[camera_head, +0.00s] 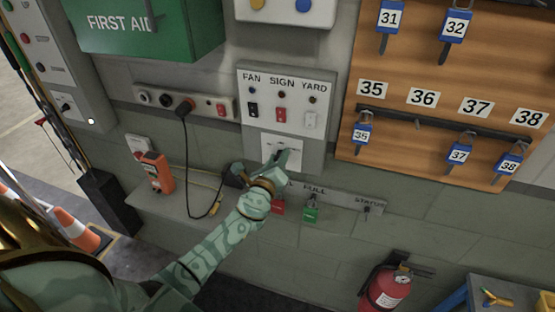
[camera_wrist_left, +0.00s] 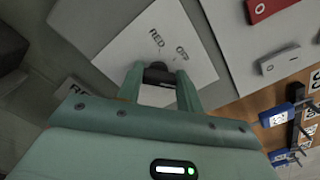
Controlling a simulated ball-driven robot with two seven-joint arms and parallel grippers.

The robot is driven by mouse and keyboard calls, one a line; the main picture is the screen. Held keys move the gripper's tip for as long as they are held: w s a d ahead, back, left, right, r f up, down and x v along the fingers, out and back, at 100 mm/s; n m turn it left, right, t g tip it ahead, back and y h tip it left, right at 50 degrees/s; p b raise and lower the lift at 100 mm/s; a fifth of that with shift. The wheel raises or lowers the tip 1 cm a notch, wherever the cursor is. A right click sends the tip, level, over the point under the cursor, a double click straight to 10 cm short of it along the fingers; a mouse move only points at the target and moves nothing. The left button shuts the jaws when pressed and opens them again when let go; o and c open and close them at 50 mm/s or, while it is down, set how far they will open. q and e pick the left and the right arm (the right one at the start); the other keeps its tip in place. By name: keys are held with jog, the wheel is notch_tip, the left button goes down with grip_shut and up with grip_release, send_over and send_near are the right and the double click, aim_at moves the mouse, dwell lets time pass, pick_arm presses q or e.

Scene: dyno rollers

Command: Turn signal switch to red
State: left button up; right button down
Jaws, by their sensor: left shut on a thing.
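The signal switch is a dark knob (camera_wrist_left: 158,75) on a white plate (camera_wrist_left: 190,45) marked RED and OFF in the left wrist view. My left gripper (camera_wrist_left: 160,88) is shut on this knob, one finger on each side. The knob points up toward the two labels; I cannot tell its exact setting. In the head view the white plate (camera_head: 290,143) sits low on the grey panel, and my left gripper (camera_head: 276,163) reaches its lower left part, hiding most of the knob. My right gripper is not in view.
Above the plate are FAN, SIGN and YARD switches (camera_head: 281,115). A black-corded socket strip (camera_head: 210,104) and an orange device (camera_head: 157,172) are to the left. A key board (camera_head: 440,90) is at right.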

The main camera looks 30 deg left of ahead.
pick_arm(q)
jog(key=shift+f+n, duration=0.1)
jog(key=shift+n, duration=0.2)
jog(key=shift+n+b, duration=0.7)
jog(key=shift+n, duration=0.2)
jog(key=n+b, duration=0.1)
jog(key=n, duration=0.4)
jog(key=shift+a+b, duration=0.1)
jog(key=shift+b, duration=0.25)
jog(key=n, duration=0.7)
jog(key=shift+f+n, duration=0.1)
jog(key=shift+n, duration=0.3)
jog(key=n+p, duration=0.1)
jog(key=n, duration=0.3)
jog(key=shift+f+n+p, duration=0.1)
jog(key=shift+n+p, duration=0.2)
jog(key=shift+p, duration=0.05)
jog(key=o, duration=1)
